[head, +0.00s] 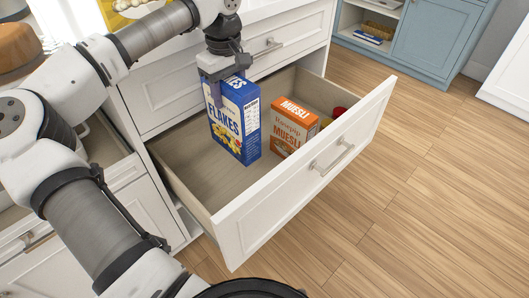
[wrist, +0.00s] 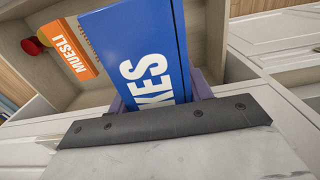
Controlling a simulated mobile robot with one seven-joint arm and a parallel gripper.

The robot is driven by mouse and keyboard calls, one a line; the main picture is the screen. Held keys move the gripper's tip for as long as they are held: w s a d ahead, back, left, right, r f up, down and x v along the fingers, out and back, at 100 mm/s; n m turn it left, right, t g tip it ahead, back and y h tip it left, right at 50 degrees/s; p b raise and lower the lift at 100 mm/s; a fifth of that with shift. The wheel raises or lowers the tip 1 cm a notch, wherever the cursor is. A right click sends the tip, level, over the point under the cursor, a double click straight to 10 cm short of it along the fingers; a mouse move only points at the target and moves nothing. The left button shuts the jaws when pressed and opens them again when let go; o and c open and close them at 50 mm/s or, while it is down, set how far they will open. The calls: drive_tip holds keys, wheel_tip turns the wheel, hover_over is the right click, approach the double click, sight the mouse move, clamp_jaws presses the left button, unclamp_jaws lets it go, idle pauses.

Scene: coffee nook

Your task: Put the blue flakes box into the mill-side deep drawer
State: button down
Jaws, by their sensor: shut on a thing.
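The blue flakes box (head: 235,122) is upright in my gripper (head: 224,82), which is shut on its top. The box is in or just above the open deep drawer (head: 285,200), towards its middle. I cannot tell whether its base touches the drawer floor. In the wrist view the blue flakes box (wrist: 145,50) fills the middle, with my gripper (wrist: 160,98) around its near end. The open drawer (wrist: 215,45) shows around the box there.
An orange muesli box (head: 293,127) stands in the drawer just right of the flakes box. A red round thing (head: 339,112) lies behind it at the drawer's right. Bare drawer floor shows at the left. A blue cabinet (head: 435,40) stands at the back right, beyond clear wood floor.

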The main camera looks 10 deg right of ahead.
drive_tip(key=shift+w+a+f, duration=0.1)
drive_tip(key=shift+f, duration=0.05)
wheel_tip(320, 180, down, 20)
drive_tip(key=b, duration=0.2)
drive_tip(key=shift+r, duration=0.25)
drive_tip(key=shift+b, duration=0.3)
drive_tip(key=shift+f, duration=0.2)
drive_tip(key=c, duration=0.6)
unclamp_jaws()
drive_tip(key=shift+r, duration=0.15)
wheel_tip(320, 180, up, 12)
drive_tip(key=shift+r+p, duration=0.1)
drive_tip(key=shift+p, duration=0.7)
